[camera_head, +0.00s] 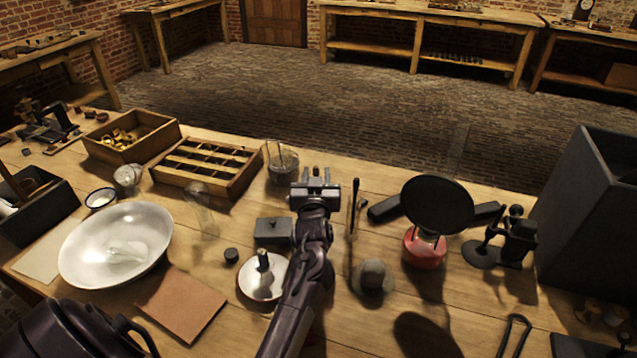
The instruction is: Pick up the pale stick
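My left gripper (318,174) is over the middle of the table, its arm running up from the bottom edge. Its fingertips are small and point away, and I cannot tell how far apart they are. A clear glass jar (282,163) stands just left of and beyond the gripper, with thin upright sticks in it. One of these may be the pale stick, but they are too small to tell for sure. No stick shows clearly between the fingers. My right gripper is not in view.
Left of the jar are a slotted wooden tray (240,183) and a wooden box (136,149). A grey lidded box (273,230) and a white dish (262,291) lie close left of my arm. A dark round disc (437,204) above a red base (425,254) stands right.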

